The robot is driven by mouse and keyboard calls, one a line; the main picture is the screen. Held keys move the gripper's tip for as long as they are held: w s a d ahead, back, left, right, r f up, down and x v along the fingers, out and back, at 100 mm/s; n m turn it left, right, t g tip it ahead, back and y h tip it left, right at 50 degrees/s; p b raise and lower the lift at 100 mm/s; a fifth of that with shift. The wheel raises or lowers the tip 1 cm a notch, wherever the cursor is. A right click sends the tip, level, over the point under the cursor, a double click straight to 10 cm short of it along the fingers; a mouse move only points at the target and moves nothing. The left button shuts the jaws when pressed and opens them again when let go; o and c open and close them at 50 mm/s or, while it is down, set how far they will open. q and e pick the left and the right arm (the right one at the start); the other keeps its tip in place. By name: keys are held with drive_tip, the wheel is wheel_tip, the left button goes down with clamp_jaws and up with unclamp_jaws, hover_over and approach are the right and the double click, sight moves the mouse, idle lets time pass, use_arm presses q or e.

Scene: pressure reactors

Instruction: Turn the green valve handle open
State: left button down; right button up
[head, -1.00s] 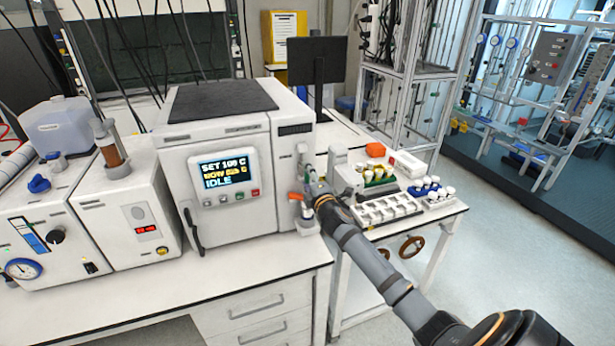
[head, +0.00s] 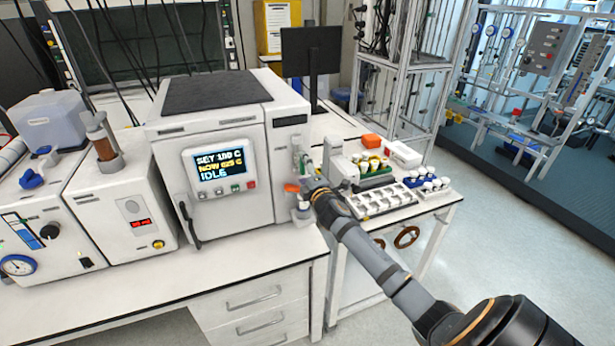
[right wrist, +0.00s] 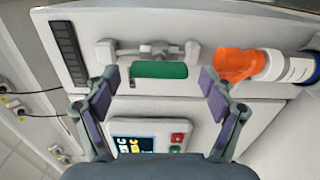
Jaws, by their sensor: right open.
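The green valve handle (right wrist: 160,70) shows in the right wrist view as a short green bar below a metal fitting on the machine's side panel. It lies between the spread fingers of my right gripper (right wrist: 158,88), with a gap on both sides. My right gripper is open. In the head view my right gripper (head: 308,180) is at the right side of the white machine (head: 215,140), whose screen reads IDLE. In the head view the handle is small and partly hidden by the gripper. My left gripper is not in view.
A cart (head: 405,217) with a white rack (head: 382,200) and small vials (head: 428,182) stands right of the bench. A black monitor (head: 311,55) is behind.

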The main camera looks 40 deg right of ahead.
drive_tip(key=v, duration=1.1)
drive_tip(key=shift+s+a, duration=0.15)
drive_tip(key=shift+s, duration=0.05)
drive_tip(key=shift+f, duration=0.1)
drive_tip(key=s+d+f+m+g+b, duration=0.1)
drive_tip(key=s+d+f+m+g, duration=0.3)
drive_tip(key=f, duration=0.9)
drive_tip(key=s+d+f+m+g+b, duration=0.15)
drive_tip(key=s+f, duration=0.35)
drive_tip(key=f, duration=0.9)
drive_tip(key=s+d+f+m+g, duration=0.25)
drive_tip(key=s+f+g, duration=0.2)
drive_tip(key=f, duration=0.85)
drive_tip(key=s+a+f+m+g+y, duration=0.1)
drive_tip(key=s+a+f+m+g, duration=0.1)
drive_tip(key=s+a+f, duration=0.4)
drive_tip(key=s+a+f+m+g+y+b, duration=0.1)
drive_tip(key=s+a+f+m+g, duration=0.1)
drive_tip(key=s+a+f, duration=0.4)
drive_tip(key=s+a+f+m+g+y, duration=0.1)
drive_tip(key=s+a+f+m+g, duration=0.1)
drive_tip(key=s+a+f, duration=0.5)
drive_tip(key=s+f+m, duration=0.1)
drive_tip(key=s+f, duration=0.4)
drive_tip(key=s, duration=0.7)
drive_tip(key=shift+s, duration=0.3)
